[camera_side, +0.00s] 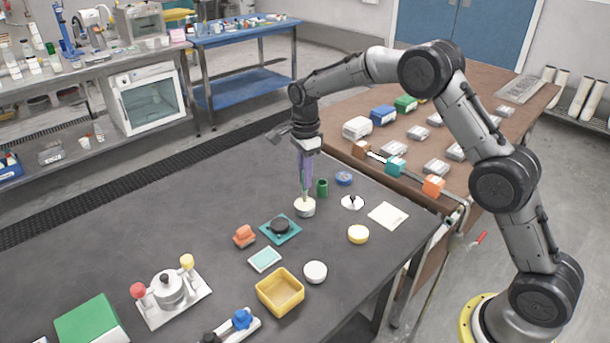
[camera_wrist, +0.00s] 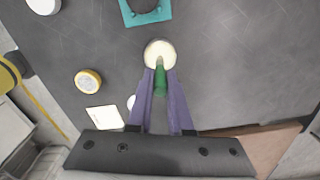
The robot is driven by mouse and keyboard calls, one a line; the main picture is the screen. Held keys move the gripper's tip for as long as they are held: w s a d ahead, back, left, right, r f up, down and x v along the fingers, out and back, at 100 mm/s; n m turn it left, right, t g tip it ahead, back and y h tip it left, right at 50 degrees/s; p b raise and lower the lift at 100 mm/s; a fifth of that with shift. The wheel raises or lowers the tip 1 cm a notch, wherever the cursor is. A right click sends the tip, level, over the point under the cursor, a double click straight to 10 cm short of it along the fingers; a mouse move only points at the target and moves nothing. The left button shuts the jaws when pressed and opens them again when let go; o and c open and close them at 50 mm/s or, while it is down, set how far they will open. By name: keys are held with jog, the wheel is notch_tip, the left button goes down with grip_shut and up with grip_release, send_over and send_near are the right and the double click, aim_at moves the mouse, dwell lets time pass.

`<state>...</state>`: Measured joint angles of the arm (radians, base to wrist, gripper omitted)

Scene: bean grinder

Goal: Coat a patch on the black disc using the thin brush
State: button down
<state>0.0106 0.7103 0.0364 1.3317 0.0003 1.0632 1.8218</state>
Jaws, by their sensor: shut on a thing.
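My gripper (camera_side: 304,180), with purple fingers, is shut on the thin green brush (camera_wrist: 161,82). The brush points down, and its lower end is at the mouth of a small round pot with a cream top (camera_side: 305,207). The pot also shows in the wrist view (camera_wrist: 153,47), with the brush end over its top. I cannot tell how deep the tip goes. The black disc (camera_side: 280,225) lies on a teal square base (camera_side: 267,232), just left of and nearer than the pot. In the wrist view, the teal base (camera_wrist: 146,20) is cut off at the top edge.
A dark green cup (camera_side: 322,187) and a blue round item (camera_side: 344,178) stand behind the pot. A white plate with a black knob (camera_side: 352,202), a white sheet (camera_side: 388,216) and a yellow round item (camera_side: 358,234) lie right. An orange item (camera_side: 244,237) and yellow box (camera_side: 280,293) are nearer.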

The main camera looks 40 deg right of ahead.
jog(key=shift+f, duration=0.6)
dwell(1.4)
jog(key=shift+r, duration=3.6)
